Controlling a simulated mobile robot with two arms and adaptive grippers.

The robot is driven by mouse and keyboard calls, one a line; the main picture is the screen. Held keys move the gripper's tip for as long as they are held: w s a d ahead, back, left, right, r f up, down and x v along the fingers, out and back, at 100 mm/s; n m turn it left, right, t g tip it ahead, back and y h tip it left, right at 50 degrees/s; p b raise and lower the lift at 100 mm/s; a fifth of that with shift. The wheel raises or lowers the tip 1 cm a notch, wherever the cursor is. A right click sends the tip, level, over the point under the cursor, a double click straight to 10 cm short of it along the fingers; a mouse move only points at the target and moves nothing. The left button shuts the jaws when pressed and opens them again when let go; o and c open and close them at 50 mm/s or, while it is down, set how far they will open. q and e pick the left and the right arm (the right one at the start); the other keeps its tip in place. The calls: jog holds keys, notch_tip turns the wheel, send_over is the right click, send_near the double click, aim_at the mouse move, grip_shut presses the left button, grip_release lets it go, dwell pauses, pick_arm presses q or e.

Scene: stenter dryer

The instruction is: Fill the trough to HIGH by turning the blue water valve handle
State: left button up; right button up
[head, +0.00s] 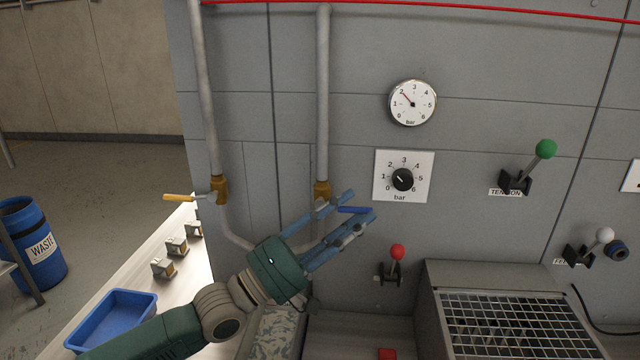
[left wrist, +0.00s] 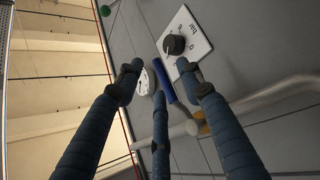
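The blue water valve handle (head: 353,210) sticks out to the right from a brass valve (head: 321,188) on a vertical grey pipe; it points roughly level. My left gripper (head: 362,207) reaches it from lower left, its blue fingers spread above and below the handle. In the left wrist view the blue handle (left wrist: 165,85) shows between the spread fingertips (left wrist: 160,78); I cannot tell whether any finger touches it. The fingers look open. My right gripper is in neither view. I cannot make out the trough or its level for sure.
A yellow-handled valve (head: 180,197) is on the pipe to the left. A gauge (head: 412,103) and a black knob (head: 402,180) are right of the handle. A red-knobbed lever (head: 397,254) is below right, beside a grille-topped box (head: 515,325). A blue tray (head: 112,318) is lower left.

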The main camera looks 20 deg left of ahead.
pick_arm(q)
jog(key=v, duration=0.8)
jog(key=shift+s+a, duration=0.2)
jog(key=shift+s, duration=0.05)
jog(key=shift+a+f, duration=0.1)
